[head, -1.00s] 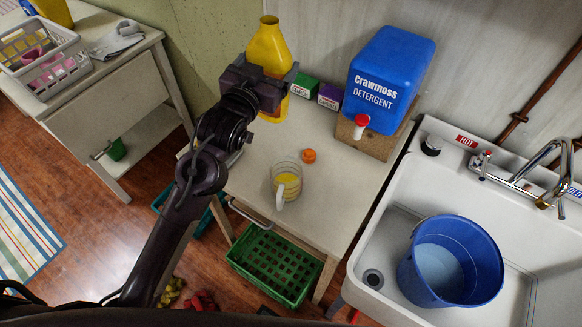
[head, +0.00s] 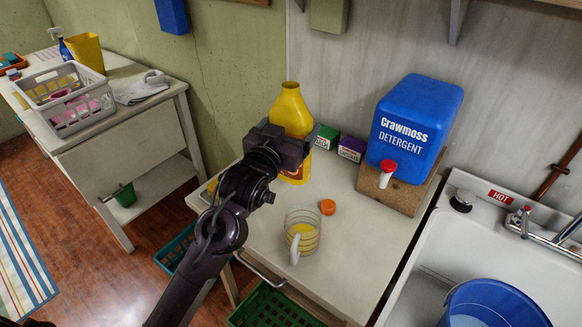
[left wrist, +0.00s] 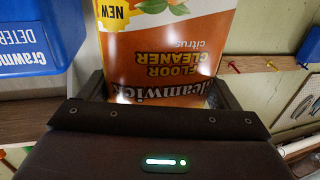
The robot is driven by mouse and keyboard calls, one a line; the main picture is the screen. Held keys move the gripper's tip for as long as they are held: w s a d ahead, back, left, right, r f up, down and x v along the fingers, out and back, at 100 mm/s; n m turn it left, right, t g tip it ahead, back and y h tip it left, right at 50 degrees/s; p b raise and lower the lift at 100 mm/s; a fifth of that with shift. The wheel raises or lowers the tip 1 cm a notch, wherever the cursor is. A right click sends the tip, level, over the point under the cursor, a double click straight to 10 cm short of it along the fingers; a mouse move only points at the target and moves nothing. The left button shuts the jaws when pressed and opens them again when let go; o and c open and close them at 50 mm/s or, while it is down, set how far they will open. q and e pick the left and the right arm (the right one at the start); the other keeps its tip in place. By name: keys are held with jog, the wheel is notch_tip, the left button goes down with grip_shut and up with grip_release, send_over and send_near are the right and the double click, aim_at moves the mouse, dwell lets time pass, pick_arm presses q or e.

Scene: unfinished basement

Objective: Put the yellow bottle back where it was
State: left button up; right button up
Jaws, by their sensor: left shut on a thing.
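The yellow bottle (head: 291,112) stands upright, uncapped, at the back left of the small table (head: 345,235), near the wall. My left gripper (head: 288,145) is shut on it from the front. In the left wrist view the bottle's orange floor cleaner label (left wrist: 165,50) fills the space between the fingers and appears upside down. An orange cap (head: 328,207) lies on the table. My right gripper is not in view.
A measuring jug (head: 302,232) with yellow liquid stands in front of the cap. Small green (head: 327,137) and purple (head: 351,149) boxes stand right of the bottle. The blue detergent container (head: 415,130) is farther right, beside the sink (head: 440,255). A grey basket (head: 70,110) stands on the left-hand table.

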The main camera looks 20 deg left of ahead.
pick_arm(q)
notch_tip(320, 180, down, 10)
jog(key=shift+f+p, duration=0.15)
jog(key=shift+p, duration=0.2)
jog(key=o, duration=1.3)
jog(key=shift+f, duration=0.2)
jog(key=shift+r, duration=0.15)
jog(key=shift+s+a+b, duration=0.2)
jog(key=shift+s+b, duration=0.2)
jog(key=shift+s, duration=1.6)
jog(key=shift+s+a+b, duration=0.25)
jog(key=shift+s+b, duration=0.1)
jog(key=shift+s, duration=1.65)
jog(key=shift+s+a+b, duration=0.2)
jog(key=shift+s+b, duration=0.2)
jog(key=shift+s, duration=1.6)
